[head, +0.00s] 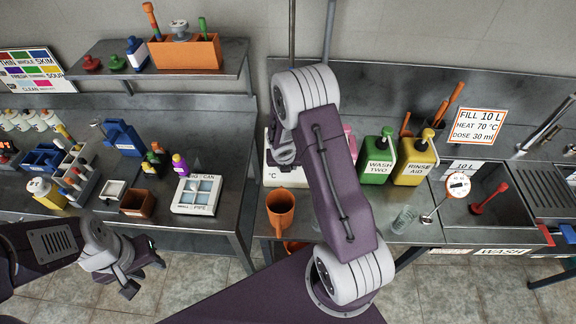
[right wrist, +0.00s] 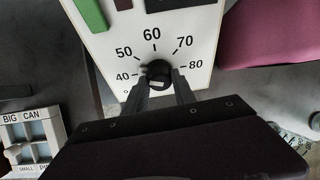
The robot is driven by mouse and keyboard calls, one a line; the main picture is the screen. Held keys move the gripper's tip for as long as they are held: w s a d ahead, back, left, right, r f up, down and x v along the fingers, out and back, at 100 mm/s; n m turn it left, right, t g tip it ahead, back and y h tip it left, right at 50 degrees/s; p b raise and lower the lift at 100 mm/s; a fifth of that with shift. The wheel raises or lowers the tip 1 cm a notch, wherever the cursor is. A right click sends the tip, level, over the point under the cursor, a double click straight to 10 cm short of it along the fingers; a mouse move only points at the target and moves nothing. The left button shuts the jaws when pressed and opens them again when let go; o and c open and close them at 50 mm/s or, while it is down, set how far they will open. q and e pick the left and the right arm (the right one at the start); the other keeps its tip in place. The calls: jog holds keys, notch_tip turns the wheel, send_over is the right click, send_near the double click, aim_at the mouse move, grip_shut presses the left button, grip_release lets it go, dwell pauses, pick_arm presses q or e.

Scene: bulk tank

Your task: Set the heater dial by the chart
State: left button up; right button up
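The white heater panel (right wrist: 120,40) fills the upper middle of the right wrist view, with printed numbers from 40 to 80. Its black round dial (right wrist: 157,72) sits below the 60, with a pale mark on its lower side. My right gripper (right wrist: 160,75) has one finger on each side of the dial; whether they touch it is unclear. In the head view my right arm hides most of the heater (head: 272,174). The chart (head: 480,126) on the back wall reads FILL 10 L, HEAT 70 °C, DOSE 30 ml. My left gripper (head: 143,277) is open and empty, low at the left.
An orange jug (head: 280,211) stands in front of the heater. Green (head: 378,160) and yellow (head: 414,160) bottles stand to its right, then a sink (head: 487,215). A BIG CAN box (head: 196,194) sits on the left bench. A floor gap separates the benches.

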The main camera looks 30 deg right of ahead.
grip_shut()
jog(key=shift+d, duration=0.1)
jog(key=shift+f+m+b, duration=0.15)
jog(key=shift+m+b, duration=0.55)
jog(key=shift+b, duration=0.1)
jog(key=shift+f+m+t+y+b, duration=0.1)
jog(key=shift+m+t+y+b, duration=0.3)
jog(key=shift+m+b, duration=0.75)
jog(key=m+b, duration=0.2)
jog(key=m+t+y+b, duration=0.1)
jog(key=m+b, duration=0.2)
jog(key=shift+s+d+m, duration=0.1)
jog(key=shift+s+m, duration=0.05)
jog(key=shift+m, duration=0.1)
jog(key=m+t+b, duration=0.1)
jog(key=m+b, duration=0.1)
jog(key=m, duration=0.1)
jog(key=m+t+b, duration=0.1)
jog(key=m+b, duration=0.2)
jog(key=shift+s+f, duration=0.1)
jog(key=shift+f, duration=0.05)
jog(key=shift+s+m+t+b, duration=0.1)
jog(key=shift+m+t+b, duration=0.35)
jog(key=shift+m+b, duration=0.9)
jog(key=shift+s+m+t+b, duration=0.1)
jog(key=shift+m+t+b, duration=0.35)
jog(key=shift+m+b, duration=0.85)
jog(key=shift+m, duration=0.25)
